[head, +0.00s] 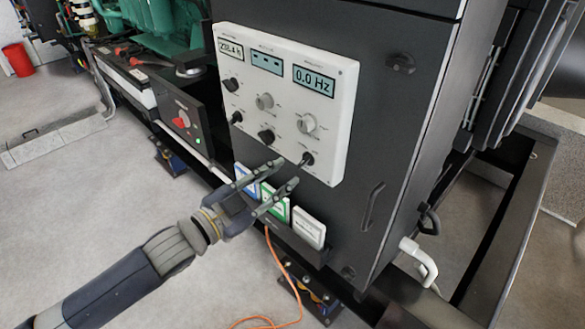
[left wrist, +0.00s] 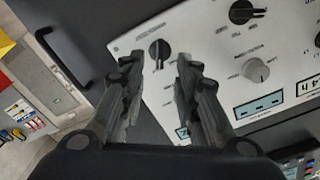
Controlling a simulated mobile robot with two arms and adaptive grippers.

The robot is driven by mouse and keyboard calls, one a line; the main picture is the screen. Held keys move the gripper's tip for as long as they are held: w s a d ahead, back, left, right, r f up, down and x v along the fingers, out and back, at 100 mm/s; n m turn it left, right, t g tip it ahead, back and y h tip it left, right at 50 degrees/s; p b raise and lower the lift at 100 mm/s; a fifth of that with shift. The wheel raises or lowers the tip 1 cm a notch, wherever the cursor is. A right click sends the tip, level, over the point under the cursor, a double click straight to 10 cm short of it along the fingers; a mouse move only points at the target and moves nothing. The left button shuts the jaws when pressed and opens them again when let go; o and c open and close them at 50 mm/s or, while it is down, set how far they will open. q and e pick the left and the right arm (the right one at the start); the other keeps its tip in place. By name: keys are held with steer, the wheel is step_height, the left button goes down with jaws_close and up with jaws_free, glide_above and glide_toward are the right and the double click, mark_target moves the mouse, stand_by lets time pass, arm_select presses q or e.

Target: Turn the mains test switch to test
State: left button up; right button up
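A white control panel (head: 340,110) is on the dark cabinet, with several rotary knobs and three displays. Its lower right black knob (head: 307,158) shows just beyond my left gripper (head: 290,172). The gripper is open and empty, its fingers pointing at the panel's lower edge. In the left wrist view the same black knob (left wrist: 159,54) appears between the two open fingertips (left wrist: 158,62), apart from both. Its pointer looks roughly vertical in that view. The labels are too small to read, so I cannot tell which knob is the mains test switch. My right gripper is not in view.
Neighbouring knobs are a black one (head: 267,136) to the left and a grey one (head: 306,123) above. Blue, green and white booklets (head: 309,228) sit in a holder below the panel. A cabinet handle (head: 373,206) is to the right. An orange cable (head: 270,245) hangs below.

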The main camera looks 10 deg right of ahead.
arm_select(q)
steer(key=v, duration=0.5)
steer(key=shift+s+a, duration=0.2)
steer(key=shift+a, duration=0.1)
